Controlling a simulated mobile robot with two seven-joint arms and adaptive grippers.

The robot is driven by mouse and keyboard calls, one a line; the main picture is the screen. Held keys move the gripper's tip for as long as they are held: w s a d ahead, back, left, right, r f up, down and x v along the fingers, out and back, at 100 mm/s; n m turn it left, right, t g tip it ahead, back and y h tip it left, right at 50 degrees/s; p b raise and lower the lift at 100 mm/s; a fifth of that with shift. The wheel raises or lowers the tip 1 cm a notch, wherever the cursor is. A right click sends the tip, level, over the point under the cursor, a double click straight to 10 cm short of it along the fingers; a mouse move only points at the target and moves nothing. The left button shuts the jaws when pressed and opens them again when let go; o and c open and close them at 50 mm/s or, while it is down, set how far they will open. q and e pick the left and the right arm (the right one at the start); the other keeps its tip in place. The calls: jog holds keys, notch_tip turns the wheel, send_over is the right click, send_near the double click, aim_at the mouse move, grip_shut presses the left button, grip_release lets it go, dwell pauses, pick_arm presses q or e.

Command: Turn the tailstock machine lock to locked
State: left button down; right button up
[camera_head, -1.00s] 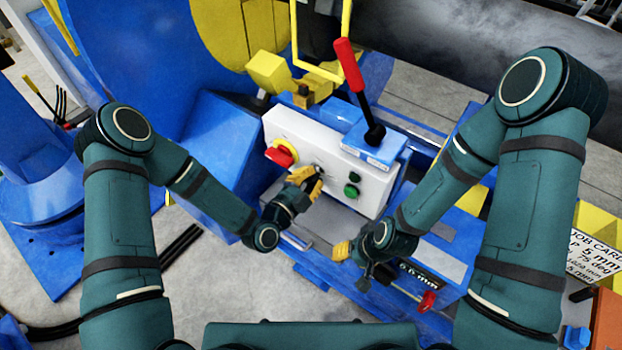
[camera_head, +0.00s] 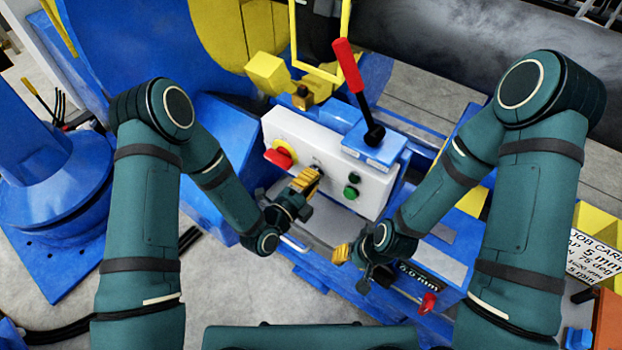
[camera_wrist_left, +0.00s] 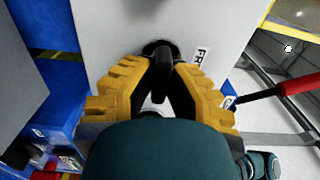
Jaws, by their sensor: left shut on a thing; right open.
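The tailstock machine lock, a small black knob (camera_head: 318,164), sits on the white panel (camera_head: 285,125). In the left wrist view the black knob (camera_wrist_left: 162,66) stands between the yellow fingers, beside a white label (camera_wrist_left: 200,58) of which only "FR" is readable. My left gripper (camera_head: 308,178) is at the panel's front, its fingertips (camera_wrist_left: 160,78) shut on the knob. The gripper hides part of the knob in the head view. My right gripper (camera_head: 341,253) is open and empty, below and right of the left one, clear of the panel.
A red switch on a yellow plate (camera_head: 279,154) is left of the knob. Green buttons (camera_head: 351,178) are to its right. A red-handled lever (camera_head: 348,66) rises from a blue block (camera_head: 375,148). A blue box with a display (camera_head: 425,272) stands near my right gripper.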

pick_arm(q)
jog(key=shift+r, duration=0.1)
dwell(0.3)
jog(key=c, duration=1)
grip_release()
jog(key=v, duration=1.2)
